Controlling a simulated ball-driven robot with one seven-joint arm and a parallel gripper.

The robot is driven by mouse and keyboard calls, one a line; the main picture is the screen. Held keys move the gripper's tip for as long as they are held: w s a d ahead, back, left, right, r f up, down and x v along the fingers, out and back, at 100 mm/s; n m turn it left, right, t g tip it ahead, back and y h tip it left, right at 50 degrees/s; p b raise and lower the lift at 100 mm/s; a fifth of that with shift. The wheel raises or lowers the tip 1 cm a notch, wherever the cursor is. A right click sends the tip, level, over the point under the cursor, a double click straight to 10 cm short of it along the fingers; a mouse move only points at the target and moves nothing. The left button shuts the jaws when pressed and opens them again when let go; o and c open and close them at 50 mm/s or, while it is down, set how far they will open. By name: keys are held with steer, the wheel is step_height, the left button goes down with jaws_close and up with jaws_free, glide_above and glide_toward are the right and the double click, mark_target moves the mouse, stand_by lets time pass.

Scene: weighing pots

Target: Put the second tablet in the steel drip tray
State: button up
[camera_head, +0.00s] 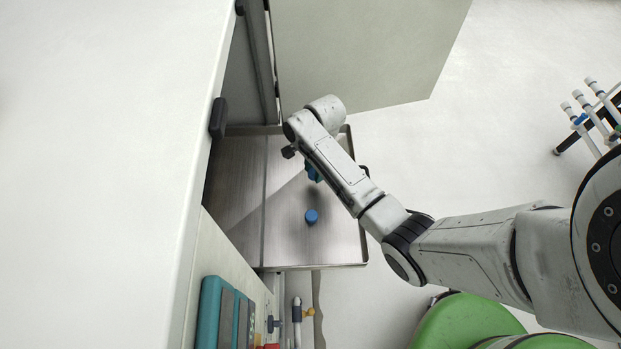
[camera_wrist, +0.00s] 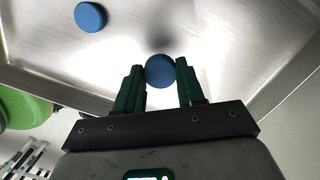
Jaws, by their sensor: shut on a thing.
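The steel drip tray (camera_head: 290,247) sticks out of the white cabinet's opening in the head view; its metal floor and rim (camera_wrist: 240,35) fill much of the wrist view. One blue tablet (camera_head: 311,216) lies on the tray floor and also shows at the upper left of the wrist view (camera_wrist: 90,17). My gripper (camera_head: 315,172) is over the tray, with its green fingers partly hidden by my arm in the head view. In the wrist view its fingers are shut on another blue tablet (camera_wrist: 160,71). A dark shadow shows on the tray beside this tablet; its exact height is unclear.
A pale open door panel (camera_head: 365,50) stands behind the tray. The white cabinet (camera_head: 100,120) borders it on the left. A teal device (camera_head: 209,310) and small taps (camera_head: 297,312) are below. A tube rack (camera_head: 597,115) stands far right, and a green rounded object (camera_head: 465,322) is at bottom.

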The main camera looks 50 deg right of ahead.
mark_target(311, 176)
steer(key=shift+w+d+f, duration=0.15)
steer(key=shift+w+f, duration=0.35)
steer(key=shift+f, duration=0.2)
steer(key=shift+w+f+b, duration=0.15)
steer(key=shift+f+b, duration=0.45)
steer(key=shift+f, duration=0.3)
steer(key=shift+w+f+b, duration=0.1)
steer(key=shift+f+b, duration=0.45)
steer(key=shift+f, duration=0.35)
steer(key=shift+f, duration=0.15)
steer(key=o, duration=1)
steer(key=shift+o, duration=0.2)
